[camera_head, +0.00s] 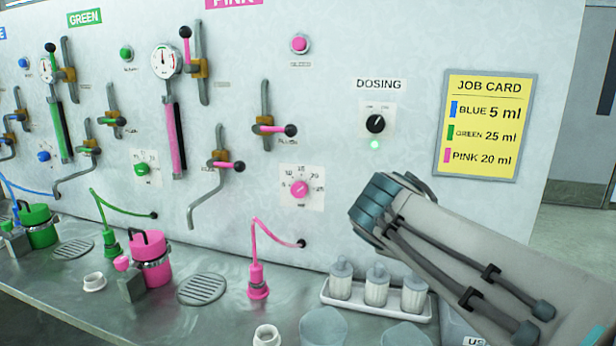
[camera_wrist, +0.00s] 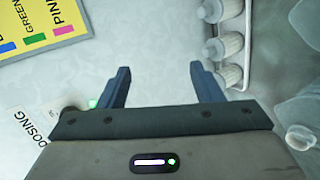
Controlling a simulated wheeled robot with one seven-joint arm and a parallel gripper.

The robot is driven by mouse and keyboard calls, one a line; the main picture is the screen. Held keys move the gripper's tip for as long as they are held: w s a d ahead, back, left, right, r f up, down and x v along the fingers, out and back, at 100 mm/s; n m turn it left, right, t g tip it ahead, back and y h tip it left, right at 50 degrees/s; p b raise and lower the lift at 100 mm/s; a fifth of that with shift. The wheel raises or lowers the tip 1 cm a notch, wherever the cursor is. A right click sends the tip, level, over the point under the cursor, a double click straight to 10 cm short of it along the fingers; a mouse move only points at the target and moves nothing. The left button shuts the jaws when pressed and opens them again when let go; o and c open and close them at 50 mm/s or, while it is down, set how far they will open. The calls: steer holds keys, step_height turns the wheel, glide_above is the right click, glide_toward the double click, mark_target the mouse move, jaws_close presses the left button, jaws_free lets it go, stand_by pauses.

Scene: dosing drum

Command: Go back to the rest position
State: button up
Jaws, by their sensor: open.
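My gripper (camera_wrist: 158,85) shows in the wrist view with its two dark fingers spread wide and nothing between them. In the head view my arm reaches in from the lower right, its end in front of the wall panel, right of the dosing knob (camera_head: 376,124) and below the yellow job card (camera_head: 481,125). The fingers are hidden there. The job card also shows at the upper left of the wrist view (camera_wrist: 35,30). The gripper touches nothing that I can see.
Below my arm, a white tray (camera_head: 330,299) holds several capped bottles, with clear cups (camera_head: 323,328) in front. To the left are a pink canister (camera_head: 152,262), a pink hose fitting (camera_head: 258,285), a drain grate (camera_head: 202,289), and wall levers and dials. A green light (camera_head: 375,144) glows under the dosing knob.

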steer(key=s+a+f+m+g+y+p, duration=0.2)
steer(key=s+f+m+g+y+p, duration=0.3)
steer(key=s+f+m, duration=0.7)
steer(key=s+f+g, duration=0.2)
steer(key=s, duration=0.3)
steer(key=shift+s+a+f+g+y+p, duration=0.15)
steer(key=shift+s+f+g+y+p, duration=0.05)
steer(key=shift+f+g+y+p, duration=0.15)
